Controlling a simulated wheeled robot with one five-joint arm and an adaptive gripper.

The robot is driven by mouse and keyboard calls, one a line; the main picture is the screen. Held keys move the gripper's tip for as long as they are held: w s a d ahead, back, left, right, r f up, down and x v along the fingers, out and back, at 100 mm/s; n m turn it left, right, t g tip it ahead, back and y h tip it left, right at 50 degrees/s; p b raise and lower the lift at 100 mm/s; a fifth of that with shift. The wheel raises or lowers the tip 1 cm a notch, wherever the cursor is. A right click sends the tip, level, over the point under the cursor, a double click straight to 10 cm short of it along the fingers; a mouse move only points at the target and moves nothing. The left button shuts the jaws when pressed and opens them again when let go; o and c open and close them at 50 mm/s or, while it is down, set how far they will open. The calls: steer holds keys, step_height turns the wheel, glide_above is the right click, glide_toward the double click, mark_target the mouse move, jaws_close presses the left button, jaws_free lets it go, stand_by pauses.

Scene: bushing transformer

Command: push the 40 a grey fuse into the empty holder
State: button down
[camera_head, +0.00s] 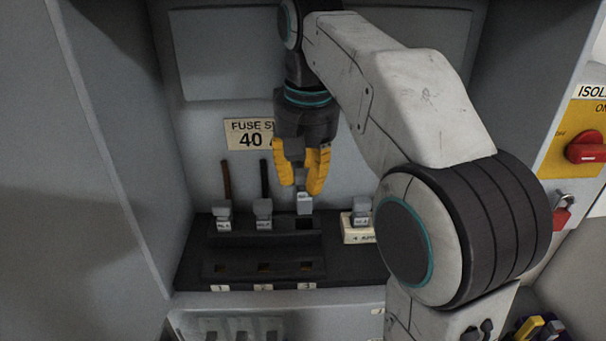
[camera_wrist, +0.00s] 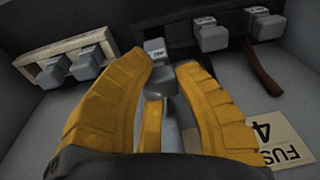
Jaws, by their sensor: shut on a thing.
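My gripper (camera_head: 303,186) has yellow fingers pointing down, shut on a grey fuse (camera_head: 305,204). The fuse hangs just above and behind the dark opening of the empty holder (camera_head: 305,238) above label 3, apparently not seated in it. In the wrist view the fuse (camera_wrist: 156,50) shows beyond the fingertips of my gripper (camera_wrist: 170,75). Its label is too small to read. The holder's opening is hidden in the wrist view.
Two grey fuses (camera_head: 222,218) (camera_head: 263,215) sit in the black fuse base (camera_head: 240,260) to the left. A cream rack (camera_head: 355,235) with spare fuses (camera_wrist: 53,72) stands at the right. A "FUSE 40" sign (camera_head: 248,134) is on the back wall. A red isolator handle (camera_head: 585,150) is far right.

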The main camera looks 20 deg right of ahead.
mark_target(303, 204)
steer(key=shift+w+f, duration=0.1)
steer(key=shift+f+b, duration=0.25)
steer(key=shift+b, duration=0.1)
steer(key=shift+f+b, duration=2.15)
steer(key=shift+f, duration=0.4)
steer(key=c, duration=1)
jaws_free()
